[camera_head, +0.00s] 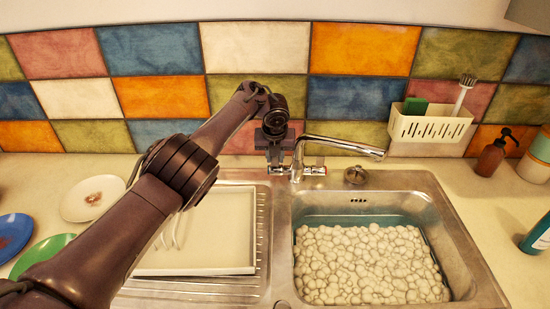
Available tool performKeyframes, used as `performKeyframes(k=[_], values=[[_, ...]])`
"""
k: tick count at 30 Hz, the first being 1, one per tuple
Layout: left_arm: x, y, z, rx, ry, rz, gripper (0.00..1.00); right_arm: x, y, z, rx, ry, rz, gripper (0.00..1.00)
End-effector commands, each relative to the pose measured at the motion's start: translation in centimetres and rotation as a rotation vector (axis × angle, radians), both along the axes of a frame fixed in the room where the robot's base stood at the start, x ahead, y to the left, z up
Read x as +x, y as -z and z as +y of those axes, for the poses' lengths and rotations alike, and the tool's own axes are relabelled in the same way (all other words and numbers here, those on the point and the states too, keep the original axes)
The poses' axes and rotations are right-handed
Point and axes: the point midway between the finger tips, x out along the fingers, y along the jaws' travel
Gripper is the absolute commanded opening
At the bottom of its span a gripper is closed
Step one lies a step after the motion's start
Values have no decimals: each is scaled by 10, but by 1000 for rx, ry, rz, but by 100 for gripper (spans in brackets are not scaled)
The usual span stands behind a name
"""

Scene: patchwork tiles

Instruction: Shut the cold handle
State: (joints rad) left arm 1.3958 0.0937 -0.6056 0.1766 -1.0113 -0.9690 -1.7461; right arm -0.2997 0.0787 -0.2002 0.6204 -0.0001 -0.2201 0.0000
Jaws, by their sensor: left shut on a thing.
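A chrome tap (340,146) stands behind the sink, with its spout reaching out to the right over the basin. Its right handle (315,170) is in plain view and shows a small reddish mark. Its left handle (278,170) is mostly hidden by my left gripper, so its turn and any colour mark cannot be made out. My left gripper (275,158) points down at the tap's left side and is shut on that left handle. I cannot see whether water runs from the spout. My right gripper is out of view.
The steel basin (440,222) holds water and many pale lumps. A drying tray (245,262) lies left of it under my arm. A soap bottle (492,155) and a white caddy (432,128) are on the right.

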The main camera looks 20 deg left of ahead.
Motion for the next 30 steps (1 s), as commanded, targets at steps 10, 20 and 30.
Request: performKeyframes(k=[10,20,30], values=[[2,-4,0,0,-2,-8,34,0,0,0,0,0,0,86],[1,-2,0,0,-1,-4,45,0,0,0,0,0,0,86],[-7,-37,-2,1,2,-8,45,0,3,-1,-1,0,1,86]])
